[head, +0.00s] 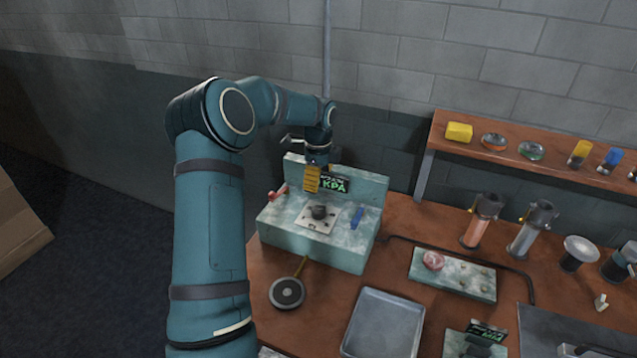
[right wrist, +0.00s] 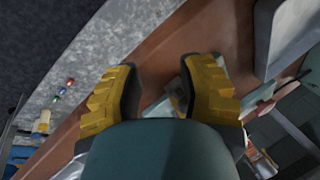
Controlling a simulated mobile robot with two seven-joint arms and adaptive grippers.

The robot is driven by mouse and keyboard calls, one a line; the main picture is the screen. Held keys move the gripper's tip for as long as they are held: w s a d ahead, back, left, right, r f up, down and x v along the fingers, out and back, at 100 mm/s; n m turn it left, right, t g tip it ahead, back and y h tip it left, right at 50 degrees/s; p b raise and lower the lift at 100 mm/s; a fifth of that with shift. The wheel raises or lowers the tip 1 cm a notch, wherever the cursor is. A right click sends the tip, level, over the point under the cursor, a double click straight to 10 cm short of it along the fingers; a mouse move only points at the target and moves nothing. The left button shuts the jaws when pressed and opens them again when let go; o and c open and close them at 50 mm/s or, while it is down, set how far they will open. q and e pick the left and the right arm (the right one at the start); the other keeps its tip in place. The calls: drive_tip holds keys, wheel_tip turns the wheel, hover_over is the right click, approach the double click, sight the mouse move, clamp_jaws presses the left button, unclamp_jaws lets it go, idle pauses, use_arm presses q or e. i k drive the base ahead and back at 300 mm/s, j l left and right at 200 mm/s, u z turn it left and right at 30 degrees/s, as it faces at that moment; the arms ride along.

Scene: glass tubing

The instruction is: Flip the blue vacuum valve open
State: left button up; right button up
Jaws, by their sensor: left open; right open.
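The blue vacuum valve handle (head: 357,217) stands up on the right side of the pale green marbled vacuum station (head: 318,254) in the head view. A red handle (head: 279,192) sits on the station's left side. My left gripper (head: 312,182) hangs above the station, left of the blue handle and apart from it. It is open and partly covers the KPA display (head: 335,184). My right gripper (right wrist: 163,92) is open with nothing between its yellow fingers in the right wrist view. A small pale object behind it there is partly hidden.
A dark knob (head: 319,212) on a white plate sits between the two handles. A foot-like round black disc (head: 286,292) and a grey tray (head: 383,324) lie in front of the station. A wooden shelf (head: 505,154) stands at the back right.

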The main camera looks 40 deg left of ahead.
sight(354, 222)
drive_tip(key=k, duration=1)
